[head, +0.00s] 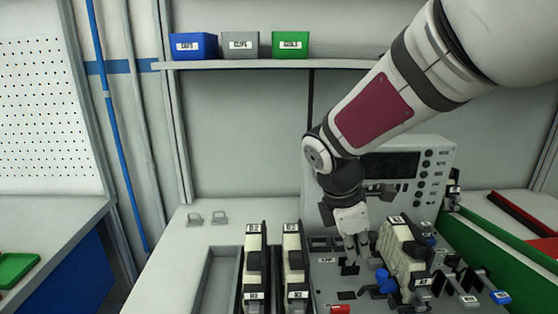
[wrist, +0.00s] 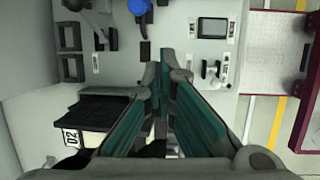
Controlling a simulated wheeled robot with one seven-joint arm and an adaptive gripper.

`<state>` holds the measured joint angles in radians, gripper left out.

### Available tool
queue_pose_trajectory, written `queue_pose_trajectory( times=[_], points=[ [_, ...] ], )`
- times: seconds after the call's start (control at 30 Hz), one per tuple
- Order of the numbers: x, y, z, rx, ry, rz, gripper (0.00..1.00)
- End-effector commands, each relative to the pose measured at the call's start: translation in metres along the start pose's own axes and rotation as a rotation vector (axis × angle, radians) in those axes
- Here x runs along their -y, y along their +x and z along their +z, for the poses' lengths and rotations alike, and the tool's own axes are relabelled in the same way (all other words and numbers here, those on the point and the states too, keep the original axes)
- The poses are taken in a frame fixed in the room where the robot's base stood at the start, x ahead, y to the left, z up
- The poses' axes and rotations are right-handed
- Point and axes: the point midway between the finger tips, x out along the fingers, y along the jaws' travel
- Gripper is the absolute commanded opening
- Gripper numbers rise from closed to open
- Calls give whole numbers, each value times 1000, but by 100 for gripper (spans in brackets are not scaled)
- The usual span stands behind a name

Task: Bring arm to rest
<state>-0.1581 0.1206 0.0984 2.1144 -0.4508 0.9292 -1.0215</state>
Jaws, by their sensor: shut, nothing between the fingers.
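My gripper (head: 351,243) hangs from my arm above the middle of the grey fixture panel in the head view, in front of the grey instrument box. In the wrist view its teal-padded fingers (wrist: 158,72) come together at the tips, shut with nothing between them. The fingertips look close to the panel surface; I cannot tell whether they touch it. My arm reaches in from the upper right, bent down at the wrist.
Two upright modules (head: 255,262) and (head: 293,262) stand left of my gripper. Another module (head: 402,250) with blue and grey levers stands close on its right. The instrument box (head: 437,160) is behind. Blue, grey and green bins (head: 290,44) sit on the shelf (head: 250,65).

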Motion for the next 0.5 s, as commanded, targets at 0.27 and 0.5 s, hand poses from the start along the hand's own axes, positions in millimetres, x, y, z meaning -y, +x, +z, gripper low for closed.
queue_pose_trajectory(
  times=[0.27, 0.5],
  points=[
    [74, -56, 44, -124, 616, 32, 0],
    [141, -82, 59, -271, 1127, 15, 0]
  ],
)
